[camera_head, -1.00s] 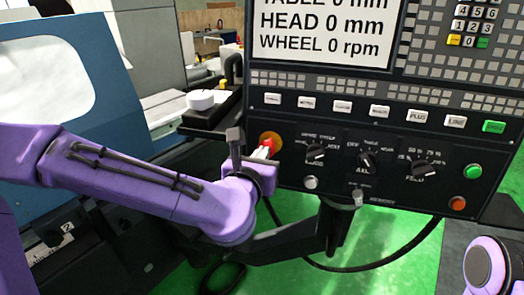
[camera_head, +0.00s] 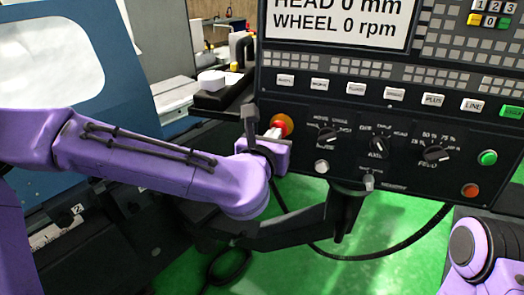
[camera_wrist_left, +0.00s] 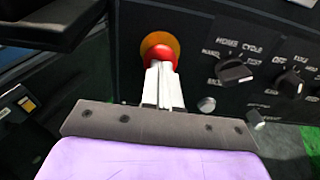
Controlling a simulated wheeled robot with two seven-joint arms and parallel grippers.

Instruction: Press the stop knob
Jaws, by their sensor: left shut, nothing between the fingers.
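The stop knob is a red mushroom button (camera_head: 281,123) on a yellow-orange base, at the left of the black control panel. It also shows in the left wrist view (camera_wrist_left: 161,56), just past the fingertips. My left gripper (camera_head: 273,133) is shut and empty, its pale fingers pointing at the knob's face. In the left wrist view the closed fingertips (camera_wrist_left: 162,68) overlap the lower part of the red cap. I cannot tell whether they touch it or whether the knob is pushed in. My right gripper is out of view; only part of my right arm shows at bottom right.
The panel (camera_head: 400,160) has dark rotary switches (camera_head: 327,135) right of the knob, a silver button (camera_head: 321,166) below, and green (camera_head: 487,157) and orange (camera_head: 470,190) buttons at far right. A dark ledge with a white object (camera_head: 211,80) is at upper left.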

